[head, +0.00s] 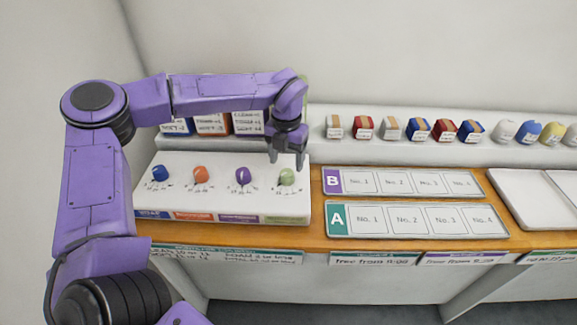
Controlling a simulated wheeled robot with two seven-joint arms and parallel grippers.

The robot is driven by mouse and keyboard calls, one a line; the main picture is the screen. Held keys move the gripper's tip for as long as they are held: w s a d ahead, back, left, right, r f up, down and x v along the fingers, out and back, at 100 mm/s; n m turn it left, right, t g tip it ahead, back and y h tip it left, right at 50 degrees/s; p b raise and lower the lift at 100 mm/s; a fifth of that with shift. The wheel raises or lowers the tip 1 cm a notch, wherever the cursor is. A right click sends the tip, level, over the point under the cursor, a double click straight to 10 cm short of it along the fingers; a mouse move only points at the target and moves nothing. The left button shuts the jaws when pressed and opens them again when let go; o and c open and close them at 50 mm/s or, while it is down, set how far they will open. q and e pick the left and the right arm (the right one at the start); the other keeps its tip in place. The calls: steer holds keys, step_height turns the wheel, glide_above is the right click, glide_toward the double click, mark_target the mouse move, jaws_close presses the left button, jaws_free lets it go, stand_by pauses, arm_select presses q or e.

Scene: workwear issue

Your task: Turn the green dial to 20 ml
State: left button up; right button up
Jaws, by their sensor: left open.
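The green dial (287,177) is the rightmost of the dials on a white panel, above a green label strip. Small scale marks lie around it, too small to read. My left gripper (287,160) is open, with its fingers pointing down just above and behind the green dial. I cannot tell whether the fingers touch it. My right gripper is not in view.
A purple dial (243,176), an orange dial (200,173) and a blue dial (160,173) stand left of the green one. Tray B (400,171) and tray A (415,207) lie right of the panel. Rolled items line the shelf (400,150) behind.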

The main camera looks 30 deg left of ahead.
mark_target(287, 172)
arm_select(q)
step_height(287, 172, down, 4)
steer(key=shift+f, duration=0.1)
steer(key=c, duration=1.1)
steer(key=shift+o, duration=0.2)
steer(key=n+b, duration=0.4)
steer(key=n, duration=0.1)
steer(key=shift+f+n, duration=0.1)
steer(key=shift+n, duration=0.3)
steer(key=shift+r+n+b, duration=0.2)
steer(key=shift+n+b, duration=1.55)
steer(key=shift+n, duration=0.25)
steer(key=o, duration=1.1)
steer(key=shift+c, duration=0.2)
